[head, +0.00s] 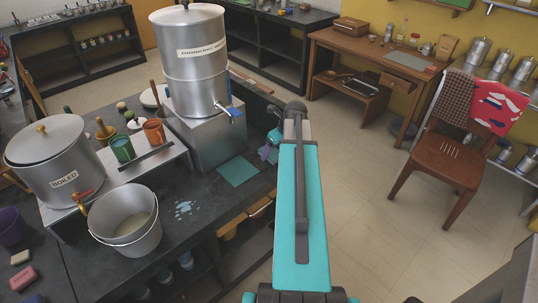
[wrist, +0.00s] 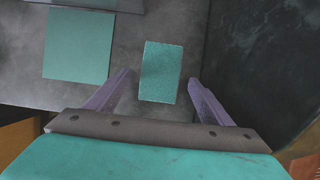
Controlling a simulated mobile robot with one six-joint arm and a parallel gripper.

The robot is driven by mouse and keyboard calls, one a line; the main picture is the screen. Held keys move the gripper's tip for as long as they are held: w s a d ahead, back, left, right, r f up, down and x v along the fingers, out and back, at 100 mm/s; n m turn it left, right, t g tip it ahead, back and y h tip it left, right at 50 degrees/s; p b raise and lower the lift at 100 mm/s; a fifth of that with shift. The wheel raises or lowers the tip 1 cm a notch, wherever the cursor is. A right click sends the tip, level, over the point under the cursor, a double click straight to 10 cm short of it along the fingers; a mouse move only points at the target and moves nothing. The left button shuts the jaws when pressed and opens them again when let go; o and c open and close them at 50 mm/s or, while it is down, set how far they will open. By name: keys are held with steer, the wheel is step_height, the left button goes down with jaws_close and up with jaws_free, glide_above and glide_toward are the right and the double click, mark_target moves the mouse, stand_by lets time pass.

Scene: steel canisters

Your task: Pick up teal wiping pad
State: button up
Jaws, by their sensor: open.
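The teal wiping pad (wrist: 161,72) is a small speckled rectangle lying flat on the dark grey counter (wrist: 25,80). In the wrist view it sits between the two purple fingers of my gripper (wrist: 160,78), with a gap on each side. My gripper is open and empty. In the head view my gripper (head: 267,154) is low over the counter's right edge, partly hidden by my arm, and the pad is hard to make out there. A larger plain teal square (wrist: 79,44) lies left of the pad; it also shows in the head view (head: 238,171).
A large steel canister (head: 193,65) with a blue-handled tap stands on a steel box (head: 215,140) just behind the teal square. A steel bucket (head: 125,222), a wet splash (head: 184,208) and a pot marked BOILED (head: 55,160) are to the left.

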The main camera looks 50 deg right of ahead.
steer(key=shift+x, duration=0.9)
steer(key=c, duration=1.1)
steer(key=shift+r, duration=0.1)
steer(key=shift+r+b, duration=0.5)
steer(key=shift+r, duration=1.05)
steer(key=s+a, duration=0.1)
steer(key=s, duration=0.1)
steer(key=s+a+b, duration=0.1)
steer(key=s, duration=0.1)
steer(key=s+a+b, duration=0.1)
steer(key=s+a, duration=0.1)
steer(key=s, duration=0.1)
steer(key=shift+a+r, duration=0.1)
steer(key=shift+r, duration=0.3)
steer(key=shift+b, duration=0.6)
steer(key=shift+f+b, duration=0.1)
steer(key=shift+b, duration=0.3)
steer(key=b, duration=0.5)
steer(key=shift+s, duration=0.2)
